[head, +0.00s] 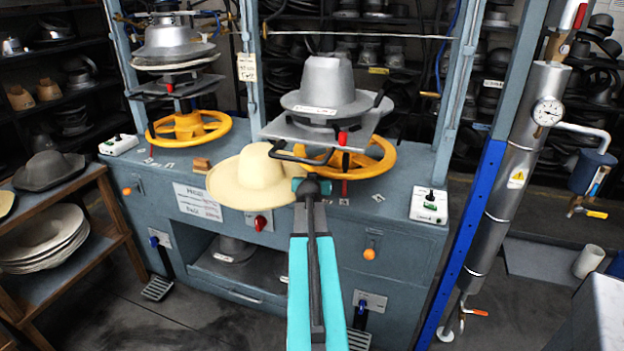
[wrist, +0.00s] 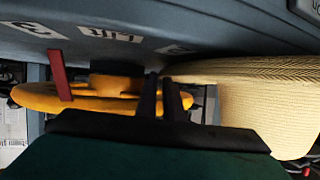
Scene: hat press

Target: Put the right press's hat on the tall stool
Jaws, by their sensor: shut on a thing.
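A cream straw hat (head: 250,178) with a round crown and wide brim is in front of the right press's mould (head: 330,85), crown up. My gripper (head: 299,184) is shut on the right side of its brim. In the wrist view the hat (wrist: 280,105) fills the right side, and the dark fingers (wrist: 161,92) meet its brim edge. The head view does not clearly show whether the hat touches the bench below. I cannot make out a tall stool in either view.
The right press's yellow handwheel (head: 385,160) is just behind my gripper, with a metal plate (head: 350,135) above it. The left press (head: 172,45) stands further left. A control box (head: 429,205) sits on the bench at right. A wooden rack (head: 75,215) with hats is at left.

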